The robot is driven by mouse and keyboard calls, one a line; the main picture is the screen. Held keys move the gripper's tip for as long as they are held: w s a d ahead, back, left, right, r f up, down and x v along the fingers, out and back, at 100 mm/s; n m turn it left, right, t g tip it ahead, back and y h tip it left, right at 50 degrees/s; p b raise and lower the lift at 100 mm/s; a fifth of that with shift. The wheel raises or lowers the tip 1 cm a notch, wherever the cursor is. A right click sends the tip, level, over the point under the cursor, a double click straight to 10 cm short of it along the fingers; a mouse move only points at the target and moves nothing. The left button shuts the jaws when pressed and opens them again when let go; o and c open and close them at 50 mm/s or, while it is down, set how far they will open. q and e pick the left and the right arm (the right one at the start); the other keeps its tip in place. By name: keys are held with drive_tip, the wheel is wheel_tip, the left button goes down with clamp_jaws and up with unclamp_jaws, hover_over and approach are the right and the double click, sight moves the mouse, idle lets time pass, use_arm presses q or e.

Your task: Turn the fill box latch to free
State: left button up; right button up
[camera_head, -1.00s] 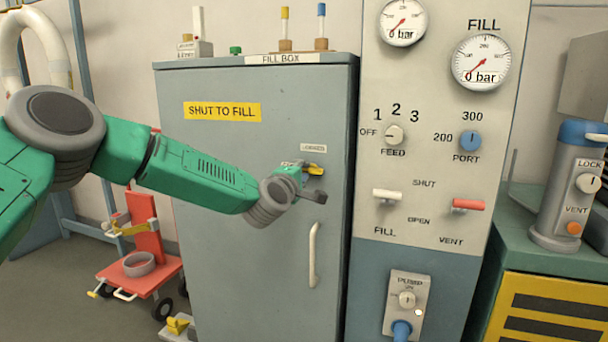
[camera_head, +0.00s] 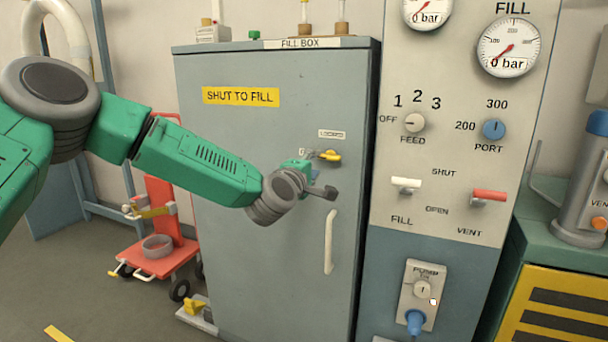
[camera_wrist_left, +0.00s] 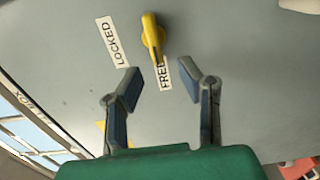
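The yellow fill box latch (camera_head: 329,156) is on the upper right of the grey fill box door (camera_head: 260,220). In the left wrist view, the latch lever (camera_wrist_left: 153,40) points at the FREE label (camera_wrist_left: 164,73), its end close beside that label. The LOCKED label (camera_wrist_left: 113,42) lies to the left of the lever there; it shows above the latch in the head view (camera_head: 331,134). My left gripper (camera_wrist_left: 160,83) is open and empty, its fingers apart with the latch beyond the tips. In the head view, my left gripper (camera_head: 318,185) is just below the latch. My right gripper is out of view.
A white door handle (camera_head: 329,242) stands below my left gripper. A panel with a white fill lever (camera_head: 406,184), a red vent lever (camera_head: 489,195) and gauges stands to the right. A red trolley (camera_head: 160,253) is on the floor at left.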

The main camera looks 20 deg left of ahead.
use_arm(q)
drive_tip(key=s, duration=0.7)
drive_tip(key=shift+a, duration=0.25)
drive_tip(key=shift+s+f, duration=0.1)
